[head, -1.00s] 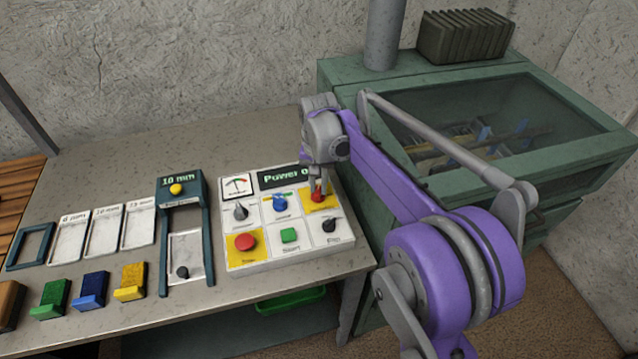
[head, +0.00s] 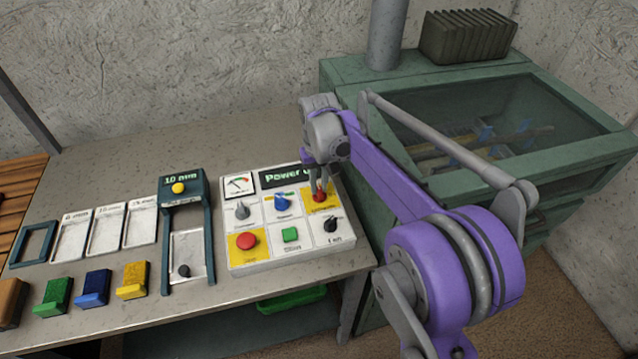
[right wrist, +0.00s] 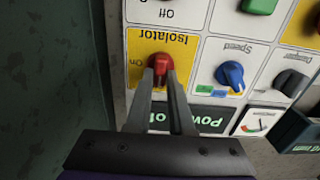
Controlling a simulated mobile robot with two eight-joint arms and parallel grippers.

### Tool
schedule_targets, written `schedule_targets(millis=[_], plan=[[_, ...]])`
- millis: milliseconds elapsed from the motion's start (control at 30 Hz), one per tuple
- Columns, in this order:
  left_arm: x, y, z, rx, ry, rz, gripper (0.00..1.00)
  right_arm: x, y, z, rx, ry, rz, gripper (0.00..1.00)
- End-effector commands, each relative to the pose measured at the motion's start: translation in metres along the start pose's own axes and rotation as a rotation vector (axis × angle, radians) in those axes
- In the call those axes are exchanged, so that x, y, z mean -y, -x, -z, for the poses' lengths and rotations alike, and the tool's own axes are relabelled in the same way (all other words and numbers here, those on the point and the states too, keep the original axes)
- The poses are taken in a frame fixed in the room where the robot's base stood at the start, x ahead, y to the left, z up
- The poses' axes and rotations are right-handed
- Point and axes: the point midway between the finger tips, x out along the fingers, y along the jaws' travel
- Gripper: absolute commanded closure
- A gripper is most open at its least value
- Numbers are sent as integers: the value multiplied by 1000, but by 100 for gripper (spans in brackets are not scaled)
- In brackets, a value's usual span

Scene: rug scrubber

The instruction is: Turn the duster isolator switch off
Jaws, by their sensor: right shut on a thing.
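The isolator switch is a red knob (head: 320,196) on a yellow square at the upper right of the white control panel (head: 262,264). In the right wrist view, the red knob (right wrist: 160,63) sits between my fingertips, on the yellow label reading "Isolator" with "On" beside it. My right gripper (right wrist: 161,78) is shut on this knob from above. In the head view, my right gripper (head: 318,186) reaches down to the panel and partly hides the knob and the display (head: 282,177), which reads "Power" with the rest covered. My left gripper is not in view.
The panel also holds a blue speed knob (head: 282,202), a grey knob (head: 242,210), a red button (head: 247,241), a green start button (head: 290,234) and a black fan knob (head: 331,225). A green glass-topped cabinet (head: 345,82) stands to the right. Colored blocks line the table's left front.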

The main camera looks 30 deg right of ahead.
Motion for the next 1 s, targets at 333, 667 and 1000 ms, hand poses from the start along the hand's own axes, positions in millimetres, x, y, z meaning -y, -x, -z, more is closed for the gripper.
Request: schedule_targets(millis=[333, 667, 1000], plan=[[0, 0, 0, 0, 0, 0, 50, 0, 0, 0, -1, 2, 0, 73], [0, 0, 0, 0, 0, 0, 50, 0, 0, 0, 0, 1, 0, 50], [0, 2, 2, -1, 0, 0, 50, 0, 33, 0, 0, 1, 0, 50]])
